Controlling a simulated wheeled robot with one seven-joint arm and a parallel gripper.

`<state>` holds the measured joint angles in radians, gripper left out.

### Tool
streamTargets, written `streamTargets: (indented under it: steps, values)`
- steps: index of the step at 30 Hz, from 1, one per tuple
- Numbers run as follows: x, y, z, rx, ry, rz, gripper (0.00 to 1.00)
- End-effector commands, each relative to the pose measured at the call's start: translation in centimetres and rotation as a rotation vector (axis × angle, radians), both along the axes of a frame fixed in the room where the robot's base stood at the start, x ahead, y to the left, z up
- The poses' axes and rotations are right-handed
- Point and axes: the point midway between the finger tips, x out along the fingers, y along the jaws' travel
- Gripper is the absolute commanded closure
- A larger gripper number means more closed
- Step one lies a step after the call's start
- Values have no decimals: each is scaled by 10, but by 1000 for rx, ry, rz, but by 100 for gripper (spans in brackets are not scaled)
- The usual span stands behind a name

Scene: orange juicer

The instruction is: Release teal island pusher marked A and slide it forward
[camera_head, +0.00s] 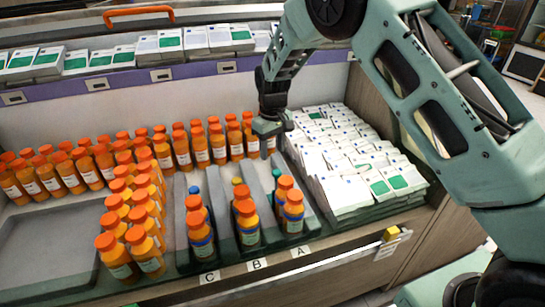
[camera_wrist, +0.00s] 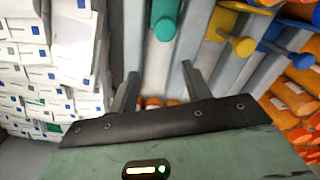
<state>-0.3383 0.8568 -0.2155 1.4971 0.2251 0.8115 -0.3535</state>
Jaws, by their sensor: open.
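The teal pusher (camera_wrist: 166,20) shows in the wrist view as a rounded rod end in the lane straight beyond my fingers. In the head view a small teal part (camera_head: 276,173) shows behind the bottles of lane A. The label A (camera_head: 300,251) is on the front ledge at the right end of the lanes. My gripper (camera_head: 269,143) hangs over the back of that lane. In the wrist view my gripper (camera_wrist: 160,75) is open, its two fingers apart with nothing between them. The teal rod end is beyond the fingertips and not touched by them.
A yellow pusher (camera_wrist: 243,45) and a blue pusher (camera_wrist: 275,38) sit in neighbouring lanes, labelled B (camera_head: 257,264) and C (camera_head: 209,277). White boxes (camera_head: 345,160) fill the right side. Orange-capped bottles (camera_head: 200,150) stand in rows behind and left. An empty grey tray (camera_head: 45,250) is at far left.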

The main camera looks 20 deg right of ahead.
Motion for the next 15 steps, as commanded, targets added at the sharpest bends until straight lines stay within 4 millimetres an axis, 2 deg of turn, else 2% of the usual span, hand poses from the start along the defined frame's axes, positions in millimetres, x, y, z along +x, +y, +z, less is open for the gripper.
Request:
streamTargets:
  steps: [1,6,15]
  values:
    - [1,0,15,1,-5,0,51]
    - [1,0,55,1,-5,0,51]
    - [1,0,113,2,-4,0,51]
